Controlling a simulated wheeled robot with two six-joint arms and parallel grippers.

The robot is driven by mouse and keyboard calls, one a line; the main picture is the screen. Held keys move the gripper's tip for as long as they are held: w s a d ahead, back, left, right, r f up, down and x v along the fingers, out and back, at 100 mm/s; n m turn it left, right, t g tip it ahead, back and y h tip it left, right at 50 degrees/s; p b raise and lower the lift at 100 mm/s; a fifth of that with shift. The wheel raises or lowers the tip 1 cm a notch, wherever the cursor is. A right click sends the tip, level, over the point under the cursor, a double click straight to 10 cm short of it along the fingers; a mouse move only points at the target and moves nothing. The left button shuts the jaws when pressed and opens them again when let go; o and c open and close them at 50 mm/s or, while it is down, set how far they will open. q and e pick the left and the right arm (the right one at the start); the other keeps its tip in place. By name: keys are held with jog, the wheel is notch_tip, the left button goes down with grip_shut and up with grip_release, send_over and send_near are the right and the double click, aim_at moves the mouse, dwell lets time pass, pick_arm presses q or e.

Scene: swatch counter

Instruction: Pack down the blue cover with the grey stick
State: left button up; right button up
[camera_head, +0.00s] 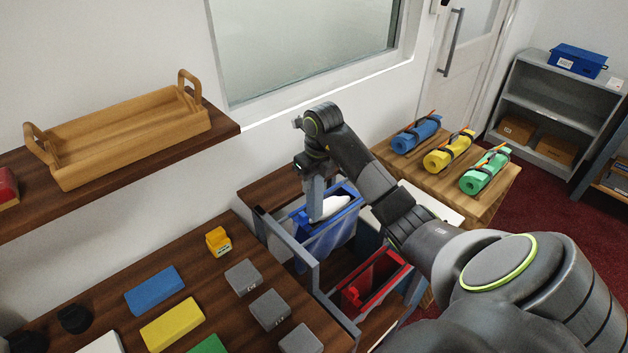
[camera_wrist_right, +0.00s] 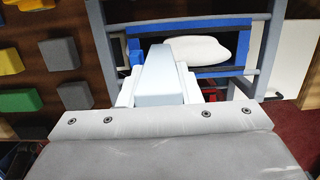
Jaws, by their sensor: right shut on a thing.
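The blue cover (camera_head: 325,240) hangs as a liner in an open frame at the counter's end, with a white lump (camera_head: 330,207) in its mouth. In the wrist view its blue edge (camera_wrist_right: 262,50) surrounds the white lump (camera_wrist_right: 210,50). My right gripper (camera_head: 312,168) is shut on the grey stick (camera_head: 315,200), which points down at the left part of the blue opening. In the wrist view the stick (camera_wrist_right: 160,75) stands out between the fingers, beside the white lump. Whether its tip touches anything is hidden. My left gripper is not in view.
A red bin (camera_head: 372,283) stands beside the blue one, below my right arm. Grey blocks (camera_head: 270,310), coloured blocks (camera_head: 155,290) and a yellow piece (camera_head: 218,242) lie on the counter (camera_head: 115,302). A wooden tray (camera_head: 130,132) sits on the shelf. Rolled mats (camera_head: 450,152) lie behind my arm.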

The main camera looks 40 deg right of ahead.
aim_at(314, 196)
jog(key=shift+f+b, duration=2.1)
jog(key=shift+f, duration=0.5)
jog(key=shift+r, duration=0.15)
jog(key=shift+r+p, duration=3.45)
jog(key=shift+r, duration=2.15)
